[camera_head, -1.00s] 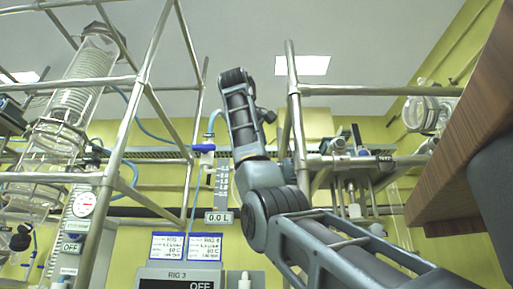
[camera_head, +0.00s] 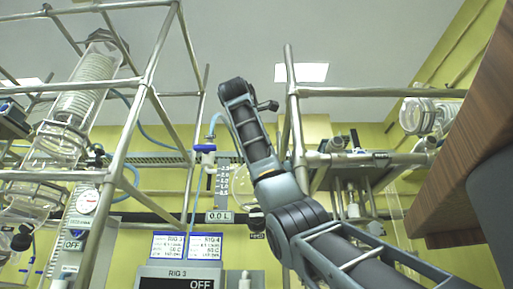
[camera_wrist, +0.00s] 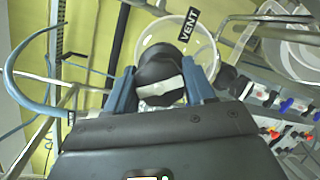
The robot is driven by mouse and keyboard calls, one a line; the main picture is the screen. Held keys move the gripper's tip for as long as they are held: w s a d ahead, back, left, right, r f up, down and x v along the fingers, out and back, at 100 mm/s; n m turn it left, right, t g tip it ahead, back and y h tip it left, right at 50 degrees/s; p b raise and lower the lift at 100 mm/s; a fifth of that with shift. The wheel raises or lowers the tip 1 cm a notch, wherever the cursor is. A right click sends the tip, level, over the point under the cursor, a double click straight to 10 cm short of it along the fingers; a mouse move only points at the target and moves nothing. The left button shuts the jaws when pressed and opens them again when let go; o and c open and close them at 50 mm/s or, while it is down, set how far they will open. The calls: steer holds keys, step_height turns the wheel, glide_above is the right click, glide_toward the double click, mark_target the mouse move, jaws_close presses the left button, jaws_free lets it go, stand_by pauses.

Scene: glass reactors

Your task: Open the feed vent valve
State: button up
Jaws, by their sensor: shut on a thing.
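In the wrist view, my gripper (camera_wrist: 159,90) has its two blue-grey fingers on either side of a black valve knob (camera_wrist: 158,70) with a white stripe. The fingers are shut on this knob. A black label reading VENT (camera_wrist: 188,24) stands just above and to the right of it. A round clear glass vessel (camera_wrist: 150,38) shows behind the knob. In the head view my arm rises through the middle of the picture, and I cannot make out the fingers or the knob there.
Metal frame tubes (camera_head: 291,120) stand close to the right of my arm. A glass reactor rig (camera_head: 80,100) is at the left. A wooden shelf edge (camera_head: 460,150) is at the right. A blue-handled valve (camera_head: 204,148) and the RIG 3 panel (camera_head: 180,277) are left of my arm.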

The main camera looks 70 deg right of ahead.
steer(key=n+t, duration=0.1)
steer(key=n, duration=0.1)
steer(key=n+b, duration=0.1)
steer(key=n, duration=0.2)
steer(key=shift+f+n+t+h, duration=0.15)
steer(key=shift+n+t+h, duration=0.15)
steer(key=shift+t+h, duration=0.1)
stand_by(0.3)
steer(key=o, duration=1)
steer(key=b+v, duration=0.2)
steer(key=v, duration=0.5)
steer(key=shift+s+a, duration=0.1)
steer(key=shift+a, duration=0.3)
